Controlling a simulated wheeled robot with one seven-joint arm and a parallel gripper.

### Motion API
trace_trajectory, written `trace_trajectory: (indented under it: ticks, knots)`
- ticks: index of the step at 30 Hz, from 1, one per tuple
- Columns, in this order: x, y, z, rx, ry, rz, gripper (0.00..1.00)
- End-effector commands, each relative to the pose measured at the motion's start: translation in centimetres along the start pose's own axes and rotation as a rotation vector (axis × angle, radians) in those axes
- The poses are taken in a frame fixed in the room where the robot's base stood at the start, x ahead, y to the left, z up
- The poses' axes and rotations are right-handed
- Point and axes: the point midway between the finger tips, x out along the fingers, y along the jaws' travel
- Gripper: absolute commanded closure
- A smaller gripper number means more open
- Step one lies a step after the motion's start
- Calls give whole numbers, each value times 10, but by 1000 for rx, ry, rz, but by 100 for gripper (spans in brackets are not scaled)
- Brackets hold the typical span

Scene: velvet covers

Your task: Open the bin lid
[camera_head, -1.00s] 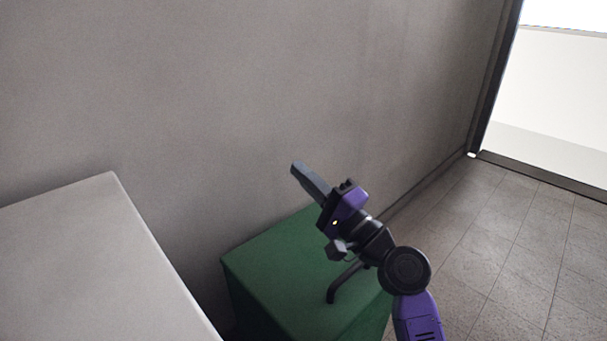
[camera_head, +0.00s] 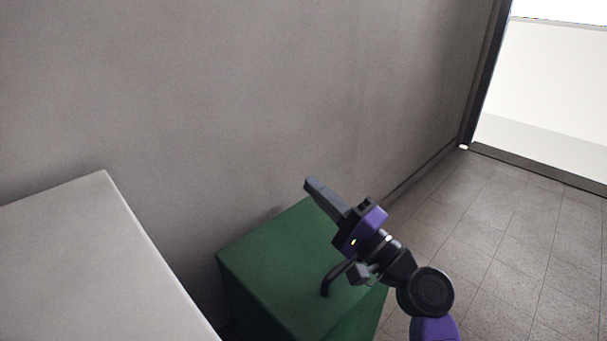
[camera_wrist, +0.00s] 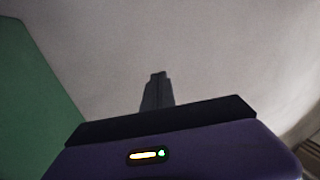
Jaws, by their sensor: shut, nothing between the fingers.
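The green bin (camera_head: 270,268) stands against the wall, with its flat green lid on top and shut as far as I can see. A dark bent handle (camera_head: 328,284) rises from the lid; its other end is hidden behind my wrist. My gripper (camera_head: 309,184) is shut and empty, above the lid's far right part and pointing up and left toward the wall, apart from the handle. In the wrist view my closed fingers (camera_wrist: 157,78) point at the grey wall, and a green surface of the bin (camera_wrist: 30,90) shows at the left.
A pale grey counter (camera_head: 85,265) stands to the left of the bin, with a narrow dark gap between them. The grey wall (camera_head: 230,100) is close behind. Tiled floor (camera_head: 510,240) is free at the right, leading to a dark-framed opening.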

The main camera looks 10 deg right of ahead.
Motion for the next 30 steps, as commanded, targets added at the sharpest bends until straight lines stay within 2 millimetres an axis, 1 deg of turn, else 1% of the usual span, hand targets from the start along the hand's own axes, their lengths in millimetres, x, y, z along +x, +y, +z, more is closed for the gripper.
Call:
trace_trajectory:
  ticks: [1, 3, 10, 14, 17, 20, 23, 30]
  knots:
    - [-6, 0, 0, 0, 1, 1, 100]
    - [-13, 0, 0, 1, 1, 0, 100]
    - [-16, -12, 4, 16, 3, 16, 100]
    - [-29, -16, -3, 38, 39, 60, 100]
    - [-46, -13, -8, 89, 65, 114, 100]
    - [-67, -7, -12, 192, 91, 178, 100]
    - [-92, 0, -15, 329, 125, 248, 100]
    - [-162, 20, -16, 741, 251, 413, 100]
